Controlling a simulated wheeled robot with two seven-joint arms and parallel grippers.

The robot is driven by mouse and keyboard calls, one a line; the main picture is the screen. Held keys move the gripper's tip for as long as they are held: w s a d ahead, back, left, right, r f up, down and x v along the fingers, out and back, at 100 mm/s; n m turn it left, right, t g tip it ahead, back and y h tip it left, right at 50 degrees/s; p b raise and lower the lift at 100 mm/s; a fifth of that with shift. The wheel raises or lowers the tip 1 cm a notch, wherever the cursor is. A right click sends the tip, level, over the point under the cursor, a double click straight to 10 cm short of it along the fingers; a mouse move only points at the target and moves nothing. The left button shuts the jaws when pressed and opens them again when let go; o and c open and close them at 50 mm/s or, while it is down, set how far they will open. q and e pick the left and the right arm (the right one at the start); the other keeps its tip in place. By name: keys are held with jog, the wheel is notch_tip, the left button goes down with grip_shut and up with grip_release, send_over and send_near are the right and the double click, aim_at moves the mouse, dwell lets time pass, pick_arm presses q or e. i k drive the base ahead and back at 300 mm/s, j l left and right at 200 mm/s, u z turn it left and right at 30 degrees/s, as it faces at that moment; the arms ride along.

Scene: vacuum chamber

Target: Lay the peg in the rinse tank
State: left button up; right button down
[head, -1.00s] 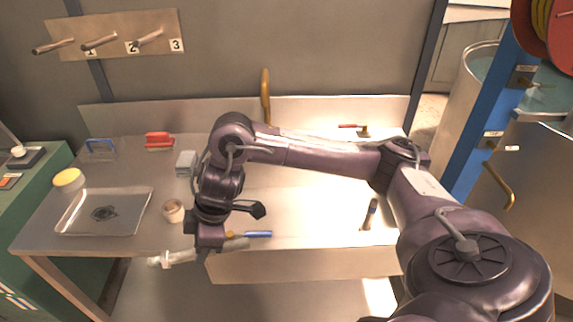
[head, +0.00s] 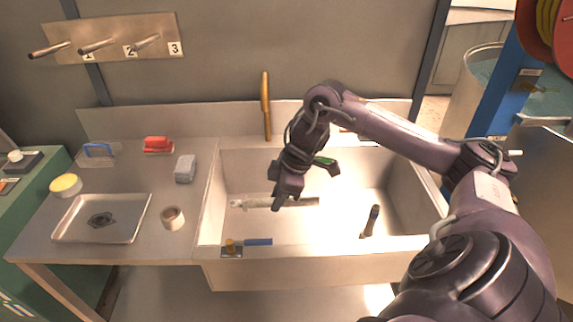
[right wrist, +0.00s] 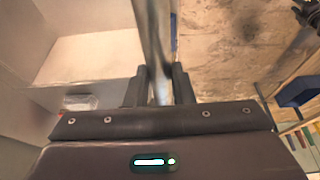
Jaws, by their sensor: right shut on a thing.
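The rinse tank (head: 225,275) is a pale, open rectangular basin in the middle of the head view. My right gripper (head: 284,203) is over the left part of the tank, pointing down. It is shut on the peg (head: 255,203), a light grey rod lying roughly level, left to right, across the gripper. The right wrist view also shows the peg (right wrist: 151,35) between the two fingers (right wrist: 160,88). The whole peg is within the tank's outline in the head view. I cannot tell how far it is above the floor. My left gripper is not in view.
A dark-handled tool (head: 370,221) stands or leans in the tank's right part. Left of the tank, the counter holds a tray (head: 140,228), tape roll (head: 173,217) and grey block (head: 185,168).

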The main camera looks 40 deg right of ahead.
aim_at(278, 223)
jog(key=i+l, duration=0.7)
jog(key=l, duration=0.15)
